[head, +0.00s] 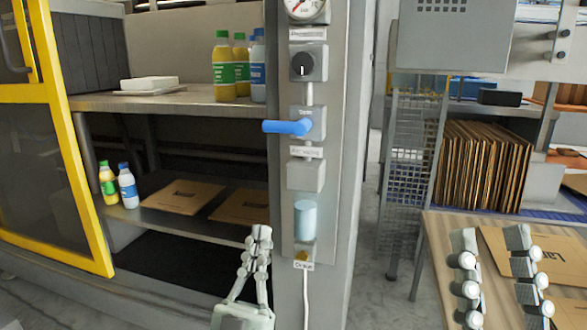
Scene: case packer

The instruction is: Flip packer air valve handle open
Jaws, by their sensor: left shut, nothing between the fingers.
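The air valve handle (288,127) is a blue lever on a grey valve block (317,117) on the machine's upright column. The lever lies horizontal and points left. A small label with hard-to-read text sits just below it. My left gripper (260,234) is shut and empty. It shows below the handle, in front of the column's lower left edge, and does not touch the handle. My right gripper (490,237) is at the lower right, with its two fingers wide apart and nothing between them.
A gauge (305,8) and black knob (303,64) sit above the valve; a pale blue filter bowl (305,220) sits below. Bottles (222,70) stand on the left shelf. A yellow-framed door (70,150) is at left. A wooden table (432,250) lies under my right gripper.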

